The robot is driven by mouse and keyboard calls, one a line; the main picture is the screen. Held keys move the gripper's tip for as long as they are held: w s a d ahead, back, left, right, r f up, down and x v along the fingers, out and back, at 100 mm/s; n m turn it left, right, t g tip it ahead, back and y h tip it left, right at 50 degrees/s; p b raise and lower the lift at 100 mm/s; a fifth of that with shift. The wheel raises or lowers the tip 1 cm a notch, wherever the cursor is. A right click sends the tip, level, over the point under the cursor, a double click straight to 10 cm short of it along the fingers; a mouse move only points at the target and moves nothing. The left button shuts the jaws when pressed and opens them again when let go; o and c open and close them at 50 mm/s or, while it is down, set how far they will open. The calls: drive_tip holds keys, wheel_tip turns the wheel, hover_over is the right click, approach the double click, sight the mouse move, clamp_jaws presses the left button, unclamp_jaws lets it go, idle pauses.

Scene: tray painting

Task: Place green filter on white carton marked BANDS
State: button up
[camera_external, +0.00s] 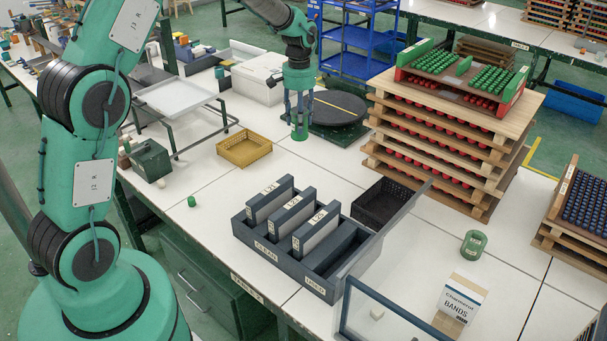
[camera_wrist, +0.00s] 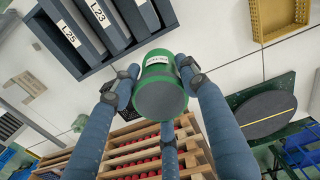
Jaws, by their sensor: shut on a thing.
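A green filter (camera_external: 299,134), a green cylinder with a white label, is held upright in the fingers of my gripper (camera_external: 298,105), above the table near the dark turntable. In the wrist view the filter (camera_wrist: 160,85) sits between my blue fingers, its grey end toward the camera; its label is too small to read surely. The white carton marked BANDS (camera_external: 461,299) stands on the table at the lower right in the external view, far from my gripper. Its top looks bare. I cannot make it out in the wrist view.
A second green cylinder (camera_external: 473,243) stands behind the carton. A dark divided rack (camera_external: 285,265) with labelled blocks, a black basket (camera_external: 378,204) and a tall stack of wooden trays (camera_external: 440,150) lie between. A glass-like framed panel (camera_external: 385,310) stands left of the carton.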

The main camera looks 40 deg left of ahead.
drive_tip(key=s+d+m, duration=0.3)
drive_tip(key=d+m, duration=0.1)
drive_tip(key=d, duration=1.3)
drive_tip(key=s+d+m, duration=0.4)
drive_tip(key=d, duration=1.3)
drive_tip(key=s+d+m+p, duration=0.1)
drive_tip(key=s+d+m, duration=0.2)
drive_tip(key=s+d, duration=0.65)
drive_tip(key=s+d+m+p, duration=0.1)
drive_tip(key=s+d+m, duration=0.35)
drive_tip(key=d, duration=0.75)
drive_tip(key=shift+n, duration=0.65)
drive_tip(key=f, duration=0.1)
drive_tip(key=s+f, duration=0.1)
drive_tip(key=f, duration=0.3)
drive_tip(key=shift+s+a, duration=0.15)
drive_tip(key=shift+s, duration=0.1)
drive_tip(key=w+d+f, duration=0.1)
drive_tip(key=w+d, duration=0.9)
drive_tip(key=w, duration=0.2)
drive_tip(key=shift+d+f, duration=0.2)
drive_tip(key=shift+w, duration=0.1)
